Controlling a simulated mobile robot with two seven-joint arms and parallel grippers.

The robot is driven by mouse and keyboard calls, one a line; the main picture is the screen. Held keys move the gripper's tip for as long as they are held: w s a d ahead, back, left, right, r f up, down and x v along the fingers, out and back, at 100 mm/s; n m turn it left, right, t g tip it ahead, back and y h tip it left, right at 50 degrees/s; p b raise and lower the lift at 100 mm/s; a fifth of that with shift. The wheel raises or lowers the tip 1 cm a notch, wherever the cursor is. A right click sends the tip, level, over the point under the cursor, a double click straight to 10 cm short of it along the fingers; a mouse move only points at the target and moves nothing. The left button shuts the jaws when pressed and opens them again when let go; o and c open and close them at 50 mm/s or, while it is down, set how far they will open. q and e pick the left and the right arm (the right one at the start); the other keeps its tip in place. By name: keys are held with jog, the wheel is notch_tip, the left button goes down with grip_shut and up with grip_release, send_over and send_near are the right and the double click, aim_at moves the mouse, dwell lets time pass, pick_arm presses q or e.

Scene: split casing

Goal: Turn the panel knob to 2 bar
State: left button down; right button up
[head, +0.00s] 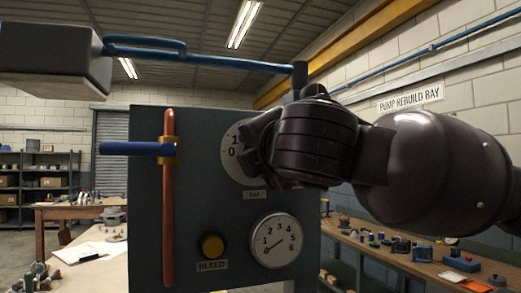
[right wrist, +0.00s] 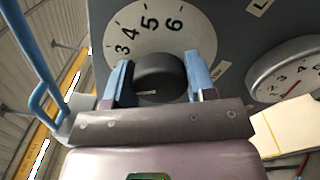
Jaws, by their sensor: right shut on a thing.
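The panel (head: 210,225) stands upright in the middle of the head view. My right gripper (head: 258,150) is in front of its upper dial (head: 233,163), where the 1 and 0 show and the rest is covered. In the right wrist view the black round knob (right wrist: 162,70) sits between the two blue fingers of my right gripper (right wrist: 158,82), shut on its sides. The dial (right wrist: 195,45) shows 3, 4, 5 and 6 beyond it. A short pale mark shows on the knob; I cannot tell which number it points to. My left gripper is out of view.
Below is a round gauge (head: 277,240), its red needle at the lower left near 1. A copper pipe (head: 168,215) and blue lever (head: 135,148) are at left; a blue pipe (head: 230,62) runs above. Benches flank the panel.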

dwell(0.5)
jog(key=o, duration=0.9)
jog(key=b+v, duration=0.2)
jog(key=v, duration=0.9)
jog(key=shift+w, duration=0.1)
